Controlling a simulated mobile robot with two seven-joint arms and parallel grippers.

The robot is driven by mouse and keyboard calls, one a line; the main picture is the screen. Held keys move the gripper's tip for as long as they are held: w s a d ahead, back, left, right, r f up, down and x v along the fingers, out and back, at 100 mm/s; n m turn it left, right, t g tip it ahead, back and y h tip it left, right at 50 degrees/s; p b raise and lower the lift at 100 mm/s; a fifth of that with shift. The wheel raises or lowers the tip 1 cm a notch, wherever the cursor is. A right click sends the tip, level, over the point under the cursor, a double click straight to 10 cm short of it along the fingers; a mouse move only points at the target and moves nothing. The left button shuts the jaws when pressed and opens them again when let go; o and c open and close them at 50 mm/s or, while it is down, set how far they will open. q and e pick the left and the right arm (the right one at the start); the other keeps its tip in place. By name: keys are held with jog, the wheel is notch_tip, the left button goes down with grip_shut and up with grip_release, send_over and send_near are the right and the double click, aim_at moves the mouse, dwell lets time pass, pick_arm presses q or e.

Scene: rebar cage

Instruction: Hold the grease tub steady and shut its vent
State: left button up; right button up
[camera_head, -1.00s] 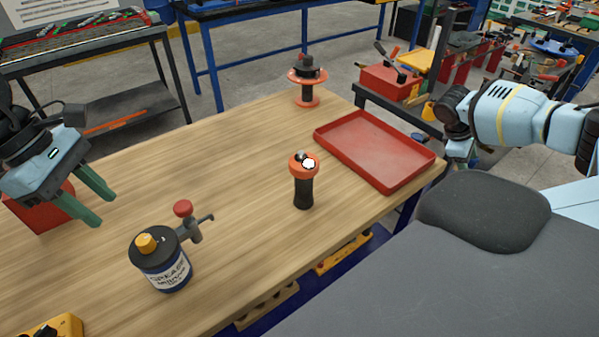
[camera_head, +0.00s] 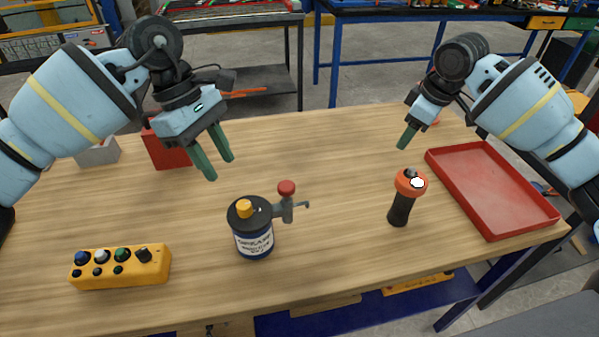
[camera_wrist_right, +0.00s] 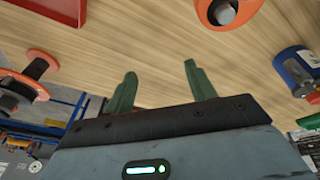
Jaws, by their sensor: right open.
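The grease tub (camera_head: 252,229) stands upright on the wooden table, dark blue with a white label, a black lid and a yellow cap (camera_head: 244,208). A red knob (camera_head: 287,188) tops a grey spout on its right side. Which part is the vent I cannot tell for sure. My left gripper (camera_head: 220,160) is open and empty, above the table behind and left of the tub. My right gripper (camera_head: 404,137) is open and empty, well to the right of the tub; its fingers also show in the right wrist view (camera_wrist_right: 158,85). The tub shows at the wrist view's right edge (camera_wrist_right: 297,70).
A black and orange flashlight-like item (camera_head: 400,205) stands between the tub and a red tray (camera_head: 492,190). A yellow button box (camera_head: 120,268) lies at the front left. A red bin (camera_head: 167,150) is behind my left gripper. The table between tub and flashlight is clear.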

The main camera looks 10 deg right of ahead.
jog(key=a+r+n+t+y, duration=0.1)
jog(key=a+r+n, duration=0.2)
jog(key=a+r, duration=0.7)
jog(key=a+r+n+t+y, duration=0.2)
jog(key=a+r, duration=0.5)
jog(key=a, duration=0.8)
jog(key=n+g+h, duration=0.4)
jog(key=n+g, duration=0.1)
jog(key=g, duration=0.1)
send_over(289, 200)
jog(key=f, duration=1.6)
jog(key=shift+w+a+f, duration=0.1)
jog(key=shift+w+f, duration=0.05)
jog(key=shift+w, duration=0.2)
jog(key=shift+s+f+n, duration=0.3)
jog(key=shift+s+f, duration=0.05)
jog(key=shift+f, duration=3.95)
